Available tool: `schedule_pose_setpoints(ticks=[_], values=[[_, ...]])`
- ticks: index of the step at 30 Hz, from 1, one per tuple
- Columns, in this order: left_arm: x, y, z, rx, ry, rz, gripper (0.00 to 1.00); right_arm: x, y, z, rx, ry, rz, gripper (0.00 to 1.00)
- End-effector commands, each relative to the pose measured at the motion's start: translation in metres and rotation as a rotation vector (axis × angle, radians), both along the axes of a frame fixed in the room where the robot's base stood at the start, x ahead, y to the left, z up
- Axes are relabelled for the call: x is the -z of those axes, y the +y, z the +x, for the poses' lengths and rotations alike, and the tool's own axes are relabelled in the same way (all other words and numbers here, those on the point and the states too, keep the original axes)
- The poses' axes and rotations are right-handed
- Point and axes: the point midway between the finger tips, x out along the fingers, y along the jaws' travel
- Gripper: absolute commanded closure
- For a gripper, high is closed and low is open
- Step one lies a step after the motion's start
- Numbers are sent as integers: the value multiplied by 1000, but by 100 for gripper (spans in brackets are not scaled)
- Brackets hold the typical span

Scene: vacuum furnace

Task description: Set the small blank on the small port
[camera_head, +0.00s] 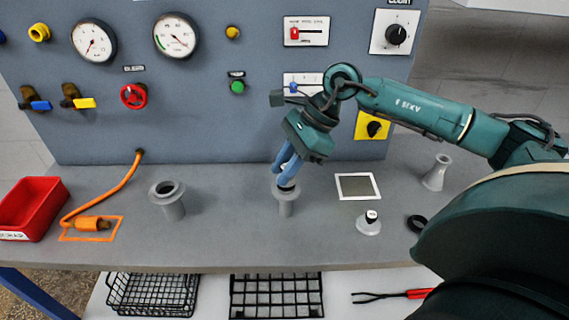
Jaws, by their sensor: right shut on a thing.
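My right gripper (287,171) points down over the small port (286,207), a grey upright tube with a flange at the middle of the bench. Its blue fingers are shut on the small blank (287,187), of which only a small dark part shows between the fingertips. The blank is at the top of the port; I cannot tell whether it touches the flange. The larger port (168,204), a grey tube with an open top, stands to the left. My left gripper is out of view.
A red bin (28,207) and an orange hose (118,190) are at the left. A grey cone-shaped fitting (437,174), a black ring (417,223) and a white-framed square (358,187) are at the right. The gauge panel (210,110) rises behind.

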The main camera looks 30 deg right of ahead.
Motion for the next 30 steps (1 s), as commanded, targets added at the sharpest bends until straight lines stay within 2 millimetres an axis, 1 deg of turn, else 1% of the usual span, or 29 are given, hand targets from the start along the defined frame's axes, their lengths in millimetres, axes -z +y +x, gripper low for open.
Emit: schedule_pose_setpoints(ticks=[1,3,8,23,24,30], values=[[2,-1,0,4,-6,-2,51,5,0,0,0,0,1,100],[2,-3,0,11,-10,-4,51,6,0,0,0,0,1,100],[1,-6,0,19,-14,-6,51,6,0,0,0,0,1,100],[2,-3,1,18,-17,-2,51,8,1,0,-1,0,1,100],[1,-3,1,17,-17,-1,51,7,0,0,-1,1,1,76],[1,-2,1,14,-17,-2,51,7,1,0,-1,1,1,60]])
